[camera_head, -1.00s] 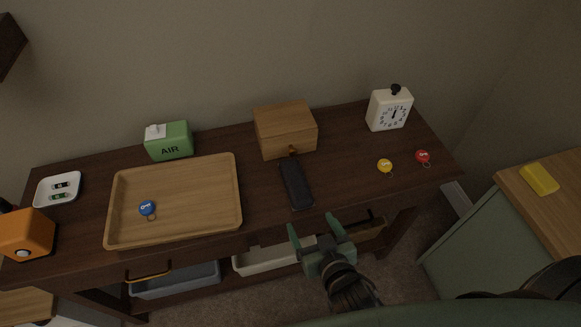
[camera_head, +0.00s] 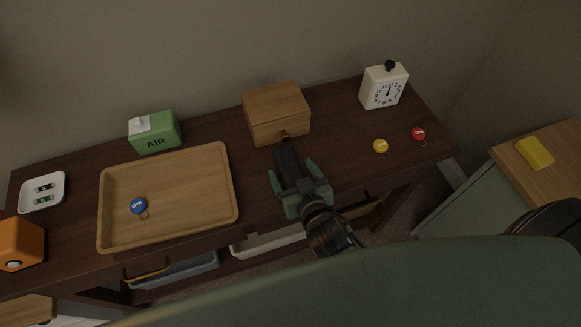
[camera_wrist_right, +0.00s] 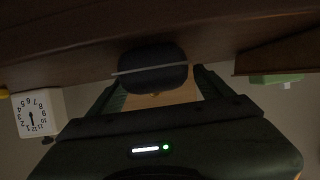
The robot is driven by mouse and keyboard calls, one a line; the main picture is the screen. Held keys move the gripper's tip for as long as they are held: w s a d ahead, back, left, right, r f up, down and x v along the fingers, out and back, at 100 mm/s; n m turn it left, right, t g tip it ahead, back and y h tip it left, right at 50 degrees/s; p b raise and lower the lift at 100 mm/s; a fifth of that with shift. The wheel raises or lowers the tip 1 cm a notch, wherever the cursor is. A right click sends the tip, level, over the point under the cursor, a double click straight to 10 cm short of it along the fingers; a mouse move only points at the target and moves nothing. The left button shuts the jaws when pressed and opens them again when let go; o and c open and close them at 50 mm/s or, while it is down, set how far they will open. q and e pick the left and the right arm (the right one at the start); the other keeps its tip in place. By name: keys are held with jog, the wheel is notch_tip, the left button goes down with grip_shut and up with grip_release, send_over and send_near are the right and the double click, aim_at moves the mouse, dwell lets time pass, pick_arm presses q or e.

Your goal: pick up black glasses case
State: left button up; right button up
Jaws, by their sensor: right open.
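The black glasses case (camera_head: 287,160) lies on the dark wooden console table, in front of the wooden box. My right gripper (camera_head: 294,174) is open over the case's near part, with one green finger on each side of it. The gripper's palm hides the near end of the case. In the right wrist view, the dark rounded end of the case (camera_wrist_right: 152,66) shows between the open fingers (camera_wrist_right: 155,85). I cannot tell whether the fingers touch it. My left gripper is not in view.
A wooden box (camera_head: 277,112) stands just behind the case. A wooden tray (camera_head: 226,165) lies to the left. A yellow key tag (camera_head: 380,146), a red key tag (camera_head: 419,134) and a white clock (camera_head: 384,86) are to the right. A wall closes the back.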

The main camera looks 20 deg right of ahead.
jog(key=shift+x, duration=1)
jog(key=shift+s, duration=0.1)
jog(key=c, duration=1.5)
